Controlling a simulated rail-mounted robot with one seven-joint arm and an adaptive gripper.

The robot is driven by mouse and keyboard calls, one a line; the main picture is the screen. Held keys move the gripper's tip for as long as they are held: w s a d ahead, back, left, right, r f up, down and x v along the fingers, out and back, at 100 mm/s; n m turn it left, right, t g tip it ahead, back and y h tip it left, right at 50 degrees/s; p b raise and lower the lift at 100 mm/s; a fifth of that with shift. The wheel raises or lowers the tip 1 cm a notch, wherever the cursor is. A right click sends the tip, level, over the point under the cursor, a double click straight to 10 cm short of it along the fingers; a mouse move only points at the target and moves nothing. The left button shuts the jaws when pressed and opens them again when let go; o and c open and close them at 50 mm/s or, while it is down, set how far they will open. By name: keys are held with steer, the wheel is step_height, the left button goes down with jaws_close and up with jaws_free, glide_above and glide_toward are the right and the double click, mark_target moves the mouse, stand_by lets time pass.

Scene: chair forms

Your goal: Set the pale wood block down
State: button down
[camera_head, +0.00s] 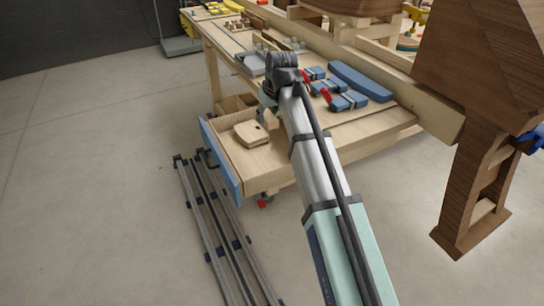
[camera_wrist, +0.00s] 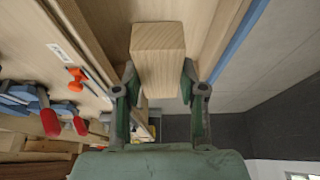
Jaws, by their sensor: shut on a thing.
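The pale wood block (camera_wrist: 158,48) is between the two fingers of my gripper (camera_wrist: 159,82) in the wrist view, with its end grain facing the camera. My gripper is shut on it, one finger on each side. In the head view my gripper (camera_head: 267,98) is mostly hidden by my arm, at the workbench's near edge by the open drawer (camera_head: 222,160). A small pale patch (camera_head: 269,118) below it may be the block. I cannot tell whether the block touches a surface beneath it.
A pale wood piece with a hole (camera_head: 251,133) lies in the blue-fronted drawer.

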mark_target(267, 163)
steer(key=shift+s+f, duration=0.1)
steer(key=shift+f, duration=0.35)
steer(key=f+p, duration=0.3)
steer(key=f, duration=1.6)
steer(key=shift+w+p, duration=0.2)
steer(key=shift+p, duration=0.15)
steer(key=shift+f, duration=0.2)
steer(key=c, duration=0.7)
jaws_free()
steer(key=shift+o, duration=0.2)
steer(key=shift+r, duration=0.1)
steer(key=b+v, duration=0.2)
steer(key=v, duration=1)
steer(key=shift+r, duration=0.1)
